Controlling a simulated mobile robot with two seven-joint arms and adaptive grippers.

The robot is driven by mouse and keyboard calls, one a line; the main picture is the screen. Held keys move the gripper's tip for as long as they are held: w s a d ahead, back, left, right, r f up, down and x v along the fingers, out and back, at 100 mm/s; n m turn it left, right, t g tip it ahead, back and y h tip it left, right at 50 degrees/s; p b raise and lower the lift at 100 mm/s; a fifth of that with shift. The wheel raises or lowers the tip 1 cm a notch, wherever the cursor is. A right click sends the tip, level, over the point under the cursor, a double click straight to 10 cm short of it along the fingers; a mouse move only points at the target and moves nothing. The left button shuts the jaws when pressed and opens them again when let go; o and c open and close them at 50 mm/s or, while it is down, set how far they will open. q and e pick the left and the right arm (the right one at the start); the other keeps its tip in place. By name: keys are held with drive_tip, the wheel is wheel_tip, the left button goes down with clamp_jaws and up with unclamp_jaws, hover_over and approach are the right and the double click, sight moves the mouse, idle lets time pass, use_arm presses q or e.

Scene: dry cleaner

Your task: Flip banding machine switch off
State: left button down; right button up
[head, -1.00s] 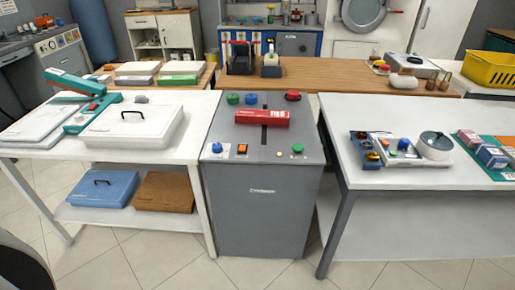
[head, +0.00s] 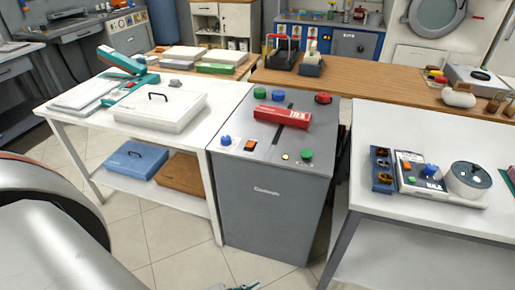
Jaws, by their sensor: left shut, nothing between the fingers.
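The grey floor-standing cabinet (head: 265,205), which looks like the banding machine, stands in the middle between two white tables. Its top carries an orange rocker switch (head: 250,145) at the front left, beside a blue knob (head: 225,140). A green button (head: 307,154) is at the front right, and a red bar (head: 282,116) lies across the top. I cannot tell the switch's position. My left arm fills the lower left. Only the tip of my left gripper (head: 242,287) shows at the bottom edge, shut and empty, well below the cabinet top. My right gripper is not in view.
The left white table (head: 220,105) holds a white case (head: 160,112) and a teal sealer (head: 130,80). The right white table (head: 400,125) holds a small device with another orange switch (head: 406,166) and a round pot (head: 468,178). The floor before the cabinet is open.

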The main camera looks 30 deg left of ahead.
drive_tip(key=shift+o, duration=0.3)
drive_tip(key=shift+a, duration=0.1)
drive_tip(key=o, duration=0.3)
use_arm(q)
drive_tip(key=w+a+r+n+t+y+p, duration=0.1)
drive_tip(key=w+a+r+n+t+y, duration=0.2)
drive_tip(key=w+a+r, duration=0.6)
drive_tip(key=w+a+r+n+t+y+p, duration=0.1)
drive_tip(key=w+a+r+n+t+y, duration=0.3)
drive_tip(key=w+a+r, duration=0.6)
drive_tip(key=w+r+t, duration=0.1)
drive_tip(key=w+r, duration=0.3)
drive_tip(key=w, duration=0.1)
drive_tip(key=shift+a, duration=0.3)
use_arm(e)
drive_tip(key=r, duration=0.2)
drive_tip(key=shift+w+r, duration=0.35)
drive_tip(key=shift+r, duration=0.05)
use_arm(q)
drive_tip(key=shift+w+r, duration=0.1)
